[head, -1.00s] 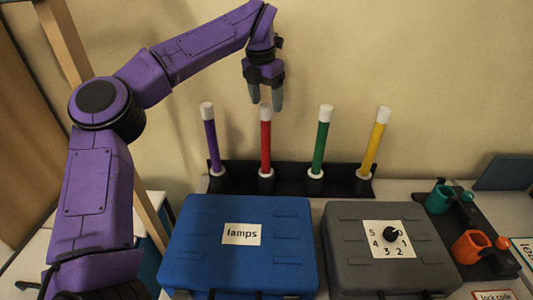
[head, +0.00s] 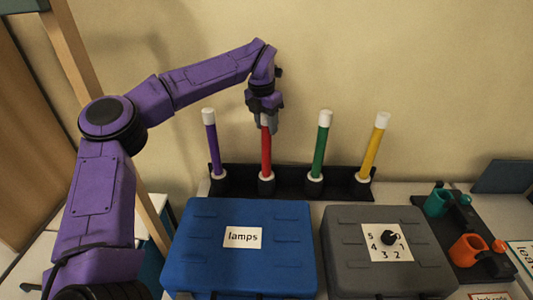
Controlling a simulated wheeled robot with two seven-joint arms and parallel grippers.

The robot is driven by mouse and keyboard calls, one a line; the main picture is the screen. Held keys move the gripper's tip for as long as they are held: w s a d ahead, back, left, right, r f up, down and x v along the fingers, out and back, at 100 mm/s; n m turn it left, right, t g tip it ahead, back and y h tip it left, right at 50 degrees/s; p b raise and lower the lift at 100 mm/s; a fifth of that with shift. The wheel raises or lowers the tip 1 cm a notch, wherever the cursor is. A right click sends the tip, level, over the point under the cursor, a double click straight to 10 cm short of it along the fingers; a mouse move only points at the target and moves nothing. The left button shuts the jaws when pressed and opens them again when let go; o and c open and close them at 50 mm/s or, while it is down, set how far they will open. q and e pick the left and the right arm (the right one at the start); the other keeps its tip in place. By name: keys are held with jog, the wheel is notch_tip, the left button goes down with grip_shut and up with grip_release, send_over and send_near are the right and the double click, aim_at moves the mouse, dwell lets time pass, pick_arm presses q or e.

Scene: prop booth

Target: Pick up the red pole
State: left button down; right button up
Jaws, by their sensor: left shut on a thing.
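The red pole (head: 266,154) stands upright in a white-ringed socket of the black rack (head: 290,184) at the back, second from the left. My left gripper (head: 267,124) comes down from above and is shut on the top of the red pole. The pole's white cap is mostly hidden between the fingers. The pole's foot is still in its socket. My right gripper is not in view.
A purple pole (head: 213,147), a green pole (head: 320,147) and a yellow pole (head: 373,147) stand in the same rack. A blue case (head: 240,275) labelled "lamps" and a grey case (head: 345,240) with a dial are in front. Orange and teal cups (head: 467,249) are at right.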

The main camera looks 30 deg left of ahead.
pick_arm(q)
jog(key=shift+r, duration=0.6)
notch_tip(320, 180, up, 11)
jog(key=shift+r, duration=0.1)
jog(key=s+d+b, duration=0.4)
jog(key=s, duration=0.3)
jog(key=s+d+b, duration=0.5)
jog(key=s, duration=0.3)
jog(key=shift+s+d+f, duration=0.15)
jog(key=shift+s+f, duration=0.05)
